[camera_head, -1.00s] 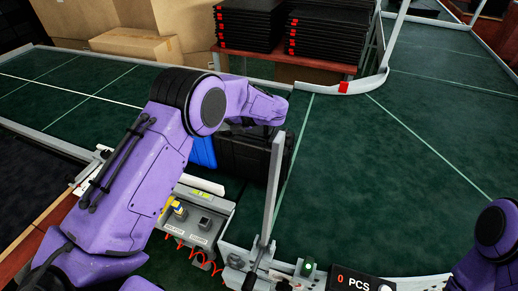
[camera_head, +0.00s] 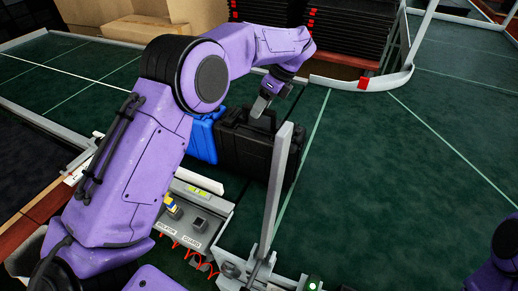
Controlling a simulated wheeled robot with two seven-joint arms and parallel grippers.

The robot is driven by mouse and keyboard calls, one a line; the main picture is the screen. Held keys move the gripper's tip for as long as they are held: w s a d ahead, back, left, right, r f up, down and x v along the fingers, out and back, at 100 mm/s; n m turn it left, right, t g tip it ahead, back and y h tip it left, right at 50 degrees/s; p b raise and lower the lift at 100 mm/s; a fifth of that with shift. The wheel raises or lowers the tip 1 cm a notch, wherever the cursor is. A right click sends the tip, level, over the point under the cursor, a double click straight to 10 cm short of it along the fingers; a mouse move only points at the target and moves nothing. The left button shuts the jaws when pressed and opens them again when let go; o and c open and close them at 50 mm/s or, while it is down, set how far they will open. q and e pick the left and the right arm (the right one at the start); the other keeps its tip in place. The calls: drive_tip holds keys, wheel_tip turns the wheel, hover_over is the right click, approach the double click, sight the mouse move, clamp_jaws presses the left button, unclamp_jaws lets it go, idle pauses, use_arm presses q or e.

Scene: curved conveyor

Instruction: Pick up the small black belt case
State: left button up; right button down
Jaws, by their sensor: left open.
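The black case (camera_head: 246,149) stands upright on the green belt, its handle side up, near the middle of the head view. My left gripper (camera_head: 262,104) points down at the top of this case by its handle, with its jaws open. I cannot tell whether the fingers touch the handle. My left arm comes in from the left and passes above the belt. A blue case (camera_head: 203,138) stands just left of the black one and is partly hidden by my arm. My right gripper is out of view; only part of my right arm shows at the lower right.
A grey upright bar (camera_head: 276,185) stands close to the right of the black case. A control box (camera_head: 195,215) with buttons is in front. Stacked black trays (camera_head: 355,35) and cardboard boxes (camera_head: 130,18) stand behind. The belt (camera_head: 400,170) to the right is clear.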

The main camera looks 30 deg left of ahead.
use_arm(q)
drive_tip(key=p+x, duration=0.1)
drive_tip(key=x, duration=0.2)
drive_tip(key=shift+s+a+f, duration=0.1)
drive_tip(key=shift+s+f, duration=0.1)
drive_tip(key=shift+f, duration=0.15)
clamp_jaws()
drive_tip(key=shift+w+r, duration=0.1)
drive_tip(key=shift+r, duration=0.1)
idle(0.8)
